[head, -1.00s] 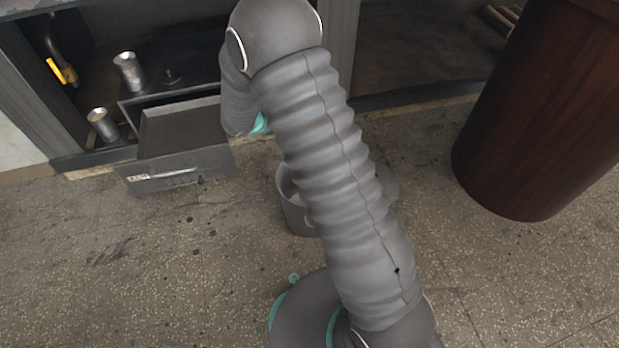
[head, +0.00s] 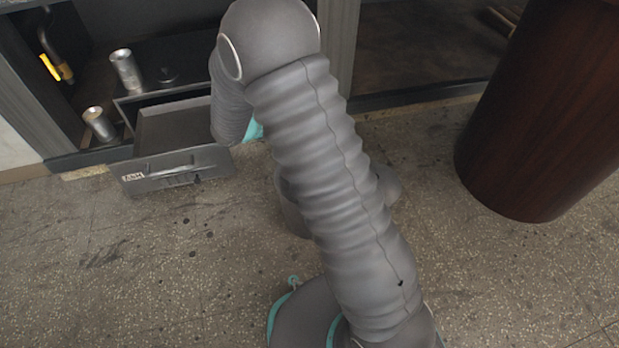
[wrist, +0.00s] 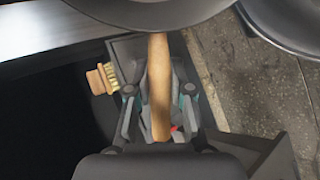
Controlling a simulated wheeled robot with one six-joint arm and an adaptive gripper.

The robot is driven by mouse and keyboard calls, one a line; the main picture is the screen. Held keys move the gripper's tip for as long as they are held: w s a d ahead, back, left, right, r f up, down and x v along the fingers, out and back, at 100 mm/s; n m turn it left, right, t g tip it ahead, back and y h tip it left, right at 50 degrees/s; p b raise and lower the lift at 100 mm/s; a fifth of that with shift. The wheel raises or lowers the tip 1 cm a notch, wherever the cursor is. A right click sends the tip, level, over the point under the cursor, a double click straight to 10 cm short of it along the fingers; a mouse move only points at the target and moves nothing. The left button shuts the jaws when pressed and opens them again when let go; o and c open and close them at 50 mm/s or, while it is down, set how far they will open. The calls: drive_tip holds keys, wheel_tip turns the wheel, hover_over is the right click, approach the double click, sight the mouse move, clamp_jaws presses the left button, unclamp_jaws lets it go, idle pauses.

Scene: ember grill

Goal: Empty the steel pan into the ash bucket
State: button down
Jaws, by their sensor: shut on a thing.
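In the wrist view, my gripper (wrist: 158,105) is shut on a wooden handle (wrist: 159,85). The handle runs up to a round grey metal body at the top edge, which looks like the steel pan (wrist: 150,10); only its lower rim side shows, so its contents are hidden. In the head view my gripper and the pan are hidden behind my arm. A grey round container on the floor, likely the ash bucket (head: 290,207), is mostly hidden behind my arm. I cannot tell whether the round grey edge at the wrist view's top right (wrist: 292,22) is this bucket.
A grey drawer (head: 178,172) with a label stands pulled out of the cabinet. Two metal cups (head: 125,70) (head: 100,124) are by it. A brush (wrist: 103,78) shows in the wrist view. A large dark-red cylinder (head: 535,115) stands at right. The floor at front left is clear.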

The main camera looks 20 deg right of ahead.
drive_tip(key=shift+s+a+r+h, duration=0.15)
drive_tip(key=shift+a+h, duration=0.1)
drive_tip(key=shift+h, duration=0.05)
drive_tip(key=shift+s+a+t, duration=0.15)
drive_tip(key=shift+t, duration=0.15)
drive_tip(key=shift+s+a+h, duration=0.3)
drive_tip(key=shift+s+a+t, duration=0.15)
drive_tip(key=shift+t, duration=0.15)
drive_tip(key=shift+s+a+r, duration=0.1)
drive_tip(key=shift+s+a, duration=0.15)
drive_tip(key=shift+s+a+t+h, duration=0.15)
drive_tip(key=shift+s+t+h, duration=0.05)
drive_tip(key=shift+t+h, duration=0.1)
drive_tip(key=shift+s+a+t+h, duration=0.85)
drive_tip(key=shift+t+h, duration=0.15)
drive_tip(key=shift+h, duration=0.1)
idle(1.2)
drive_tip(key=shift+s+a+f+t+h, duration=0.35)
drive_tip(key=shift+s+a+t+h, duration=0.35)
drive_tip(key=shift+t+h, duration=0.3)
idle(1.1)
